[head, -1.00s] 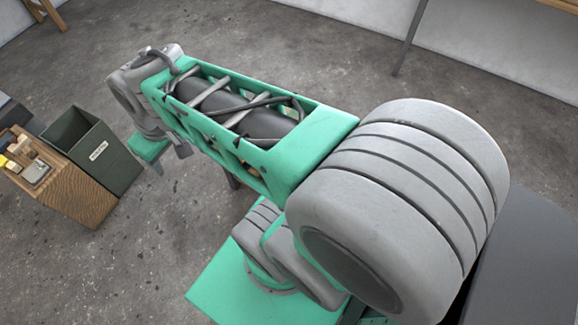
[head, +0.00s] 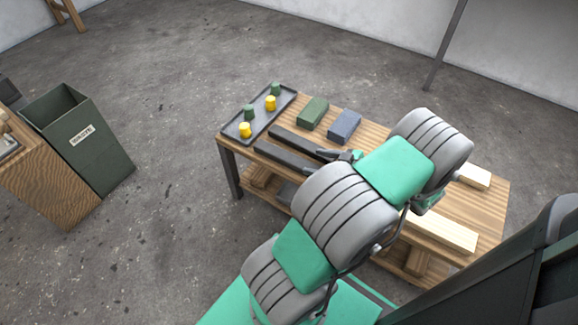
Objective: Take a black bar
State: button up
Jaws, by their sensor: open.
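Two black bars lie side by side on the wooden workbench (head: 375,140) in the head view. The farther black bar (head: 298,141) runs from near the tray toward my gripper (head: 340,156). The nearer black bar (head: 282,157) lies parallel to it, and its right end is partly hidden by my arm. My gripper shows as a small dark shape at the right ends of the bars, partly covered by my arm. It is open, and I see nothing held in it. I cannot tell whether it touches a bar.
A dark tray (head: 262,125) with green and yellow pegs stands at the bench's left end. A green block (head: 313,113) and a blue block (head: 344,125) lie behind the bars. Pale wooden pieces (head: 446,235) lie at right. A dark green bin (head: 110,165) stands at left.

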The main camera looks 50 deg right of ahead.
aim_at(291, 158)
jog(key=x, duration=0.3)
jog(key=shift+w+f+b, duration=0.1)
jog(key=shift+w+b, duration=0.15)
jog(key=shift+b, duration=0.05)
jog(key=b+x, duration=0.1)
jog(key=x, duration=0.4)
jog(key=shift+w+f+b, duration=0.1)
jog(key=shift+w+b, duration=0.05)
jog(key=shift+b, duration=0.2)
jog(key=shift+w, duration=0.4)
jog(key=shift+c, duration=0.4)
grip_shut()
